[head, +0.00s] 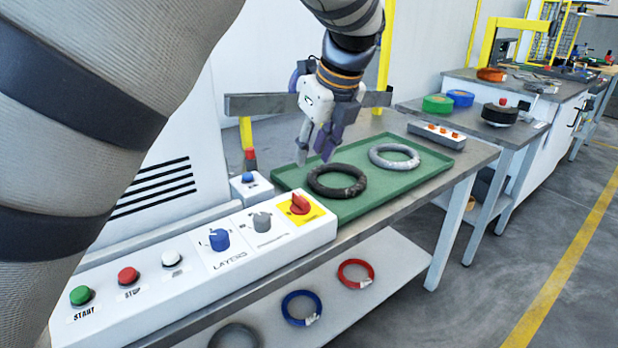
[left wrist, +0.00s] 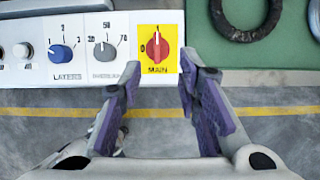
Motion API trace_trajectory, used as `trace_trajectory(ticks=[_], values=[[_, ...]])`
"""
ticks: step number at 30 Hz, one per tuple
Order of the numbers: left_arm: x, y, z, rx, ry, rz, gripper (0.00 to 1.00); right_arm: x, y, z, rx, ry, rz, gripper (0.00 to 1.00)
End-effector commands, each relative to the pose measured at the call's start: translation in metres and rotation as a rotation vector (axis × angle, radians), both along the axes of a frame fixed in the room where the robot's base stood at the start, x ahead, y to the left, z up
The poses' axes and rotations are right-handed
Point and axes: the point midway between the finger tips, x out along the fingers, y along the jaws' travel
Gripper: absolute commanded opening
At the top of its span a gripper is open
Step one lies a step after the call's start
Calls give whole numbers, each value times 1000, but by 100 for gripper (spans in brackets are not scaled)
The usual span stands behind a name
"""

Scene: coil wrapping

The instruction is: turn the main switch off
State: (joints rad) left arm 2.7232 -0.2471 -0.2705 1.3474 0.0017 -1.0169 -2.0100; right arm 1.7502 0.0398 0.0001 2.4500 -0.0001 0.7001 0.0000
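The main switch (head: 299,204) is a red knob on a yellow plate at the right end of the white control panel. It also shows in the left wrist view (left wrist: 157,47), where its handle stands upright, toward the 1 mark, with the 0 at its left. My left gripper (head: 316,155) is open and empty, in the air above the panel and tray area. In the left wrist view its two fingers (left wrist: 159,80) are spread, with the knob visible beyond the gap and no contact apparent. My right gripper is not in view.
The panel also carries a grey knob (head: 261,221), a blue knob (head: 219,239) and several push buttons. A green tray (head: 430,184) with a dark coil (head: 337,190) and a grey coil (head: 394,157) lies behind. A blue-button box (head: 249,180) stands beside it.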

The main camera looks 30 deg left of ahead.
Motion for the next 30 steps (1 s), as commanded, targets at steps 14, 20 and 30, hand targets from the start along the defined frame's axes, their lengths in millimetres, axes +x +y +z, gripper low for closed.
trace_trajectory(ticks=[14,20,30], values=[[14,37,-101,-1,8,3,31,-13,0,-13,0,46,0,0],[17,41,-110,-1,2,3,31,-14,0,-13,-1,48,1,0],[16,41,-110,-2,1,2,0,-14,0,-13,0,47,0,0]])
